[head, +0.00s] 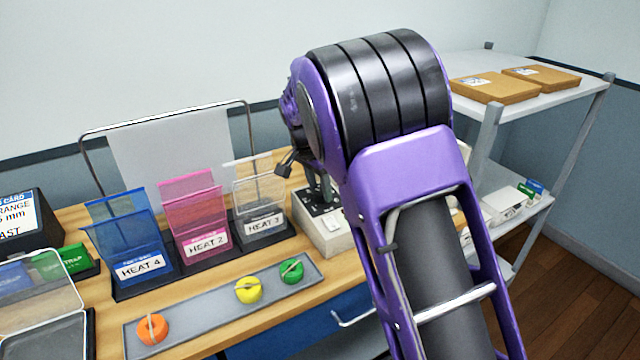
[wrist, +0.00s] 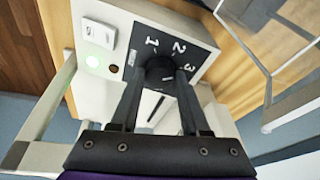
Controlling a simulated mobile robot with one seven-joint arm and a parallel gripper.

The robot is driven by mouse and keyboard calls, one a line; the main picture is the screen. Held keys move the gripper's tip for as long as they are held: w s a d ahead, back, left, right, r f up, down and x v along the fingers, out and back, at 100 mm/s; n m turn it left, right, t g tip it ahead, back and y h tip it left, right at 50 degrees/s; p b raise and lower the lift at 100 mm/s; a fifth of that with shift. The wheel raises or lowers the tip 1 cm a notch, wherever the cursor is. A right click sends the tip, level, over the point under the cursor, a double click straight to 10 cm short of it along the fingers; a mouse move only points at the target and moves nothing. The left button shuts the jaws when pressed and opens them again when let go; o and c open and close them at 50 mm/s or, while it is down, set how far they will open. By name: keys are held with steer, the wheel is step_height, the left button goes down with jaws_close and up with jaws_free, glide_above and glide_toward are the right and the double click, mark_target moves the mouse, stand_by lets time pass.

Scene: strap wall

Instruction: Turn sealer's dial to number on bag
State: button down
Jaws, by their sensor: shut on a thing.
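The sealer (head: 322,236) is a pale box with a dark dial plate, standing on the wooden bench right of the bags. In the wrist view its plate (wrist: 195,35) shows the numbers 1, 2 and 3. My gripper (wrist: 160,75) is shut on the black dial (wrist: 159,66), one finger on each side. The fingers hide part of the dial, and I cannot tell which number it points to. In the head view my arm partly covers the sealer. Three bag stacks carry labels: blue bags (head: 128,245) HEAT 4, pink bags (head: 195,218) HEAT 2, clear bags (head: 262,205) HEAT 3.
A grey tray (head: 200,308) in front holds orange, yellow and green round pieces. A shelf (head: 490,65) with brown boxes stands at right.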

steer(key=shift+m, duration=0.6)
steer(key=shift+c, duration=2)
jaws_free()
steer(key=p+v, duration=0.1)
steer(key=v, duration=1.6)
steer(key=shift+a+r+p, duration=0.25)
steer(key=shift+p, duration=0.05)
steer(key=shift+w, duration=0.15)
